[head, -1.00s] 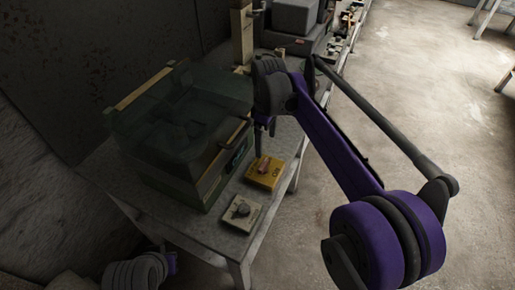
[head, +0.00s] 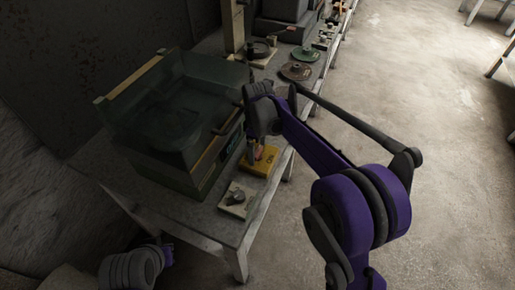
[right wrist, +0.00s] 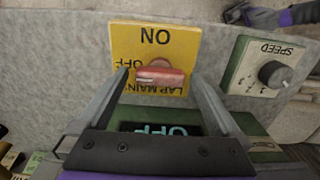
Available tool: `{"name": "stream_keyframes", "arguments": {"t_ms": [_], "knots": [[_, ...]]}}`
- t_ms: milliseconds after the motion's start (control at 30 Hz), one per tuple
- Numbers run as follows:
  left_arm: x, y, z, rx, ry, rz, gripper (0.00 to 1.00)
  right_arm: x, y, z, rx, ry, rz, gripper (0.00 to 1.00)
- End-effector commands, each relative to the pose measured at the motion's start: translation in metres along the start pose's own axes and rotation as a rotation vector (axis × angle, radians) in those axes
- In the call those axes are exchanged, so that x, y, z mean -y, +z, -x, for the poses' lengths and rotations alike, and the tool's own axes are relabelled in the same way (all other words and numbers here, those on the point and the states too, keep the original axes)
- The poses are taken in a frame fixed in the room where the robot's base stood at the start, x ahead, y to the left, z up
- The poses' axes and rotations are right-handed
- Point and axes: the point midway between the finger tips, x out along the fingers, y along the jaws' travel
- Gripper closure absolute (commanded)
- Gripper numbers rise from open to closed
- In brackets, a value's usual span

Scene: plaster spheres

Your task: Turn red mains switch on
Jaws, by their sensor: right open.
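The red mains switch (right wrist: 160,77) sits on a yellow plate (right wrist: 155,40) lettered ON, OFF and LAP MAINS, upside down in the right wrist view. My right gripper (right wrist: 163,82) is open, its fingers on either side of the red switch; I cannot tell whether they touch it. In the head view the gripper (head: 256,150) is over the yellow plate (head: 264,163) and partly hides the switch. A lit display (right wrist: 160,129) on the machine reads OFF. My left arm shows at the lower left; its jaws are unclear.
Discs (head: 296,71) lie farther back. Open floor is at right.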

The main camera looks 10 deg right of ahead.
Motion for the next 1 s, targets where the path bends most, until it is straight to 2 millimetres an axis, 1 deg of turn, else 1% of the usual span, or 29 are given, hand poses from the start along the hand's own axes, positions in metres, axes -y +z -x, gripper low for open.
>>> {"name": "stream_keyframes", "arguments": {"t_ms": [133, 167, 200, 267, 300, 367, 500, 600, 833, 1000], "knots": [[0.0, -0.0001, 0.0001, 0.0, 0.0, 0.0, 1.0, -0.0001, 0.0, 0.0002, 0.0, 0.0, 0.0, 0.0], [0.0, -0.0001, 0.0001, 0.0, 0.0, 0.0, 1.0, -0.0001, -0.0001, 0.0002, 0.0, 0.0, 0.0, 0.04], [0.0, -0.0001, 0.0, 0.0, 0.0, 0.0, 1.0, -0.0001, 0.0, 0.0002, 0.0, 0.0, 0.0, 0.11], [0.0, 0.0, 0.0, 0.0, 0.0, 0.0, 1.0, 0.0, -0.0001, 0.0003, 0.0, 0.0, 0.0, 0.22], [0.0, 0.0, 0.0, 0.0, 0.0, 0.0, 1.0, 0.0, -0.0001, 0.0003, 0.0, 0.0, 0.0, 0.29], [0.0, 0.0, 0.0, 0.0, 0.0, 0.0, 1.0, 0.0, -0.0001, 0.0003, 0.0, 0.0, 0.0, 0.4], [0.0, 0.0, 0.0001, 0.0, 0.0, 0.0, 1.0, 0.0, -0.0001, 0.0004, 0.0, 0.0, 0.0, 0.65], [0.0, 0.0, 0.0, 0.0, 0.0, 0.0, 1.0, 0.0, -0.0001, 0.0004, 0.0, 0.0, 0.0, 0.81], [0.0, 0.0004, -0.0004, 0.0, 0.0, 0.0, 1.0, 0.0, -0.0001, 0.0003, 0.0, 0.0, -0.021, 0.81], [0.0, 0.0017, -0.0016, 0.001, 0.0, 0.0, 1.0, 0.0, 0.0, 0.0001, 0.0, 0.0, -0.088, 0.81]]}}
